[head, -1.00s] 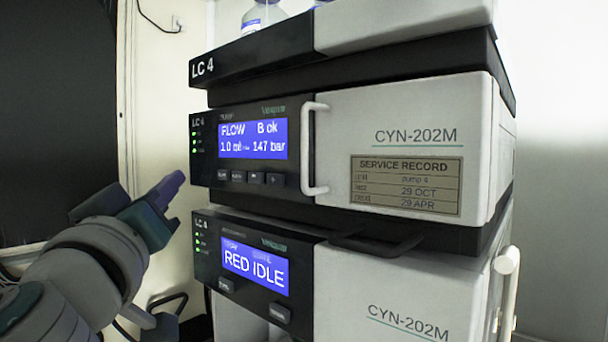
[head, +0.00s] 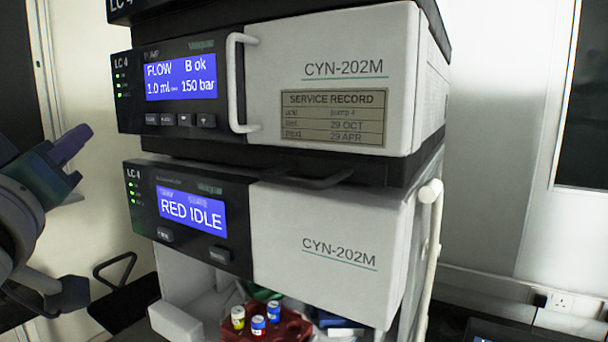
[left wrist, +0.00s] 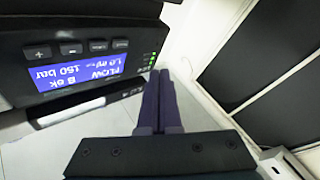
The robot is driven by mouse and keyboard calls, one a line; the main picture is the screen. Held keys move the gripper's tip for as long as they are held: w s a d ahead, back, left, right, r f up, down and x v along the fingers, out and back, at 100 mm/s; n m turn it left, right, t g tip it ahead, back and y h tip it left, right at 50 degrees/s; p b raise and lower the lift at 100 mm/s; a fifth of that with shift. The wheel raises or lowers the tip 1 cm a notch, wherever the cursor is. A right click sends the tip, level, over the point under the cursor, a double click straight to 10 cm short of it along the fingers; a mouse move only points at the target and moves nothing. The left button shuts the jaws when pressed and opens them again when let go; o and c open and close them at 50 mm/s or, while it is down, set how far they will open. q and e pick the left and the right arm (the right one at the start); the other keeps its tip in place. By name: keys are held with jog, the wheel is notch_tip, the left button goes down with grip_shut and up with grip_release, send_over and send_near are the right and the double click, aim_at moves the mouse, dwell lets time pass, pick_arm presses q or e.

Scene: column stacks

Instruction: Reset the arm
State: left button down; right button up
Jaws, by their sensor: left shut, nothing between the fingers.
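My left gripper (head: 75,143) is at the left edge of the head view, to the left of the instrument stack and apart from it. Its purple fingers are together and empty. In the left wrist view the shut fingers (left wrist: 160,95) point up the picture beside the pump module (left wrist: 85,50), whose blue display appears upside down there. In the head view the pump module (head: 340,75) reads FLOW 1.0, B ok, 150 bar. My right gripper is not in view.
Below the pump, a second module (head: 330,235) reads RED IDLE. Under it, a dark red tray (head: 292,330) holds several capped vials. A pale handle (head: 430,230) stands at the stack's right side. A wall socket (head: 562,302) is at the far right.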

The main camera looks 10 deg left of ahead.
pick_arm(q)
jog(key=s+d+f+m+g+h, duration=0.1)
jog(key=s+f+m+g, duration=0.1)
jog(key=s+f+g, duration=0.55)
jog(key=s+f+m+g+h, duration=0.2)
jog(key=s+f, duration=0.2)
jog(key=f, duration=0.7)
jog(key=s+d+f+m+g+h, duration=0.3)
jog(key=s+d+m, duration=0.15)
jog(key=s, duration=0.25)
jog(key=s+d+f+m+g+h, duration=0.2)
jog(key=s+d+f+m+g, duration=0.25)
jog(key=s, duration=0.25)
notch_tip(320, 180, up, 15)
jog(key=w+n+t+p, duration=0.1)
jog(key=p, duration=1.3)
jog(key=shift+d+r, duration=0.2)
jog(key=shift+w, duration=0.1)
